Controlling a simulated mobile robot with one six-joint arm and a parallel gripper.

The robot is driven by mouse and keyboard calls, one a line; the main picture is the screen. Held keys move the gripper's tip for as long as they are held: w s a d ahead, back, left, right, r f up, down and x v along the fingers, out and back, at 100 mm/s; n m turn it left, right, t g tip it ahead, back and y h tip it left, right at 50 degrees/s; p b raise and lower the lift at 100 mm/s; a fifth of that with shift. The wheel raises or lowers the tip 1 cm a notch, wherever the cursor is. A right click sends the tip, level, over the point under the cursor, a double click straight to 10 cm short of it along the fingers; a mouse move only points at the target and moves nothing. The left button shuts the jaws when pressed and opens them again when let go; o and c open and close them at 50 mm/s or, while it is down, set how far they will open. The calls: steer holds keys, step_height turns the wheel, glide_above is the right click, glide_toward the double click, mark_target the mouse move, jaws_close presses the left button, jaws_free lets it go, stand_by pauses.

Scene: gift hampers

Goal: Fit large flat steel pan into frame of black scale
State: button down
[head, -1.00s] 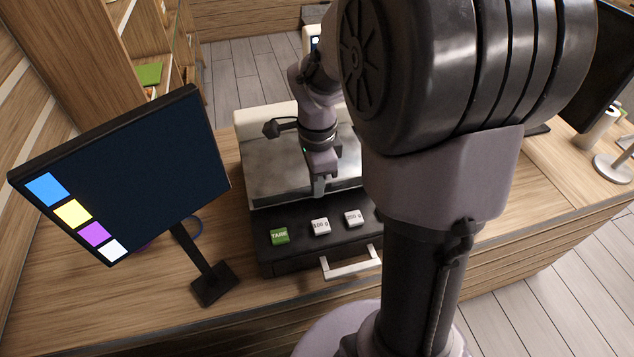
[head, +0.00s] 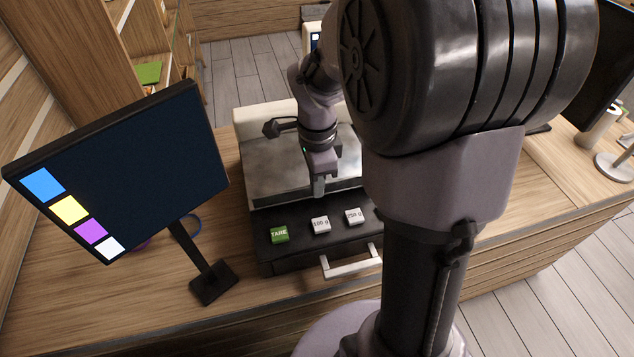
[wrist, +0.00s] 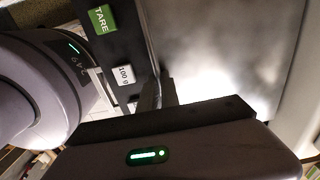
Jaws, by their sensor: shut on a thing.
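The large flat steel pan (head: 268,170) lies over the top of the black scale (head: 285,262) in the head view, partly hidden by my arm. It also shows in the wrist view as a bright metal sheet (wrist: 215,45). My gripper (head: 319,188) is at the pan's front edge, just behind the scale's button panel. In the wrist view my gripper (wrist: 160,92) is shut on that edge. The pan looks nearly level; I cannot tell whether it is seated in the frame. Its right part is hidden behind my arm.
The scale's front has a green TARE button (head: 279,235), two white weight buttons (head: 320,225) and a white handle (head: 351,267). A monitor on a stand (head: 125,165) is close on the left.

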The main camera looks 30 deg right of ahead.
steer(key=shift+f, duration=0.15)
stand_by(0.8)
steer(key=c, duration=1.5)
jaws_free()
step_height(320, 180, up, 7)
steer(key=p, duration=0.5)
steer(key=s+a+f+n+t+y+b, duration=0.2)
steer(key=s+a+n+t+b, duration=0.3)
steer(key=s+a+n+b, duration=0.8)
steer(key=a+f+n+b, duration=0.1)
steer(key=a+n, duration=0.1)
steer(key=n, duration=0.1)
steer(key=shift+f+n+t, duration=0.2)
steer(key=shift+n+t, duration=0.2)
